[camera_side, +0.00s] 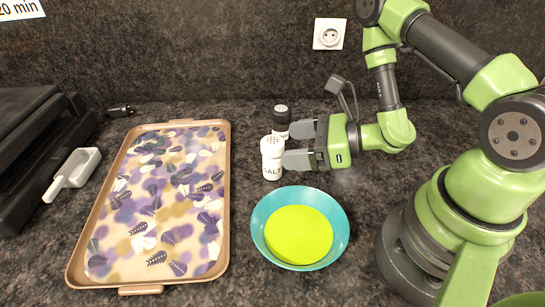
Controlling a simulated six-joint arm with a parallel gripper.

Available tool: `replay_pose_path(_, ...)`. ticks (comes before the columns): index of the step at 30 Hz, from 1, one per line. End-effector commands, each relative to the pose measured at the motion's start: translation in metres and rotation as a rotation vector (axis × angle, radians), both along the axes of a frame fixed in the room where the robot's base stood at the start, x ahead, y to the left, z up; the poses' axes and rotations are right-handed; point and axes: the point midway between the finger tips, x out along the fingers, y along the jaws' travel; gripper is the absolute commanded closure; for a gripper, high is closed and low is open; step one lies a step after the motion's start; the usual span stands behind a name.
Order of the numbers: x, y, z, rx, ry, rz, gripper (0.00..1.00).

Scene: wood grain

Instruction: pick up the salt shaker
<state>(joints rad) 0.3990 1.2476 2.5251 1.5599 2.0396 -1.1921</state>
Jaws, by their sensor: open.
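The far fingertip is close to a second shaker (281,115) with a dark top, standing upright just behind. I cannot tell whether either finger touches a shaker.
A tan tray (217,270) with a leaf-patterned surface fills the left. A teal bowl (340,222) with a yellow-green inside stands in front of the shakers. A white scoop (75,170) and a black appliance (25,140) are at far left. A socket (329,34) is on the back wall.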

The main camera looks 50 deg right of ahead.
Motion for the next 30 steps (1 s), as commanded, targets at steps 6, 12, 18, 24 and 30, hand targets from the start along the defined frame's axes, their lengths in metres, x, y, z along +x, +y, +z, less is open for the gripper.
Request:
replay_pose_path(6,-0.007,-0.015,-0.032,-0.041,0.083,-0.119,0.21)
replay_pose_path(12,0.006,-0.009,-0.039,-0.045,0.084,-0.123,0.21)
replay_pose_path(18,0.029,0.003,-0.048,-0.044,0.079,-0.117,0.21)
replay_pose_path(24,0.050,0.011,-0.058,-0.042,0.083,-0.121,0.21)
replay_pose_path(30,0.053,0.012,-0.059,-0.041,0.086,-0.124,0.21)
